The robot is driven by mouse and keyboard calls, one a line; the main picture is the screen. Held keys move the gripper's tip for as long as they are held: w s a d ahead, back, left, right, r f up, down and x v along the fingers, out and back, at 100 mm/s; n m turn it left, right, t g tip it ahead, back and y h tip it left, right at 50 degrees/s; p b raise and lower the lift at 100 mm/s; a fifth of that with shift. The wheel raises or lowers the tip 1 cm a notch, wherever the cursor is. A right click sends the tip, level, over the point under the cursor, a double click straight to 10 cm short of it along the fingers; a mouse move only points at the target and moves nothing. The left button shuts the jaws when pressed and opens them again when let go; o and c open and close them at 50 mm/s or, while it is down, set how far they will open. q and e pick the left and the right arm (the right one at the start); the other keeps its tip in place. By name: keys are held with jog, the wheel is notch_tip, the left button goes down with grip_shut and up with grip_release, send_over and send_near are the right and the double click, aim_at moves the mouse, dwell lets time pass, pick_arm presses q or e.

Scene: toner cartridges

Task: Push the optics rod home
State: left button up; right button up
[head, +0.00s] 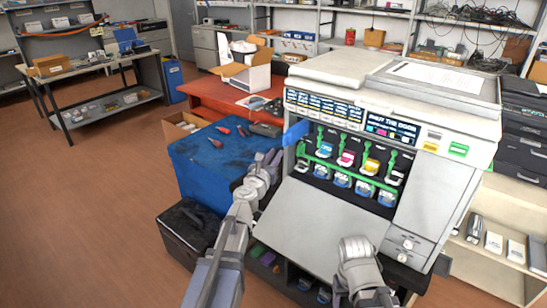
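The printer (425,185) stands with its front door (325,228) folded down. Inside it are a row of green handles over coloured toner ends and a lower green bar (340,174) above several blue-capped bottles. A flat blue piece (296,132) sticks out at the printer's left front edge; I cannot tell whether it or a green part is the optics rod. My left gripper (270,157) is just left of the opening, below the blue piece, its two fingers apart and nothing seen between them. My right arm rises in front of the door; its gripper does not show.
A blue cabinet (205,172) with red-handled tools on top stands close left of the printer, by my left arm. A black case (188,233) is on the floor beside it. A red table (215,97) is behind. Open floor lies to the left.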

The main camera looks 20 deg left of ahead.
aim_at(284, 143)
pick_arm(q)
jog(key=w, duration=0.9)
jog(key=shift+w+d, duration=0.25)
jog(key=shift+w, duration=0.05)
jog(key=shift+c, duration=0.3)
grip_shut()
jog(key=shift+a, duration=0.15)
dwell(0.9)
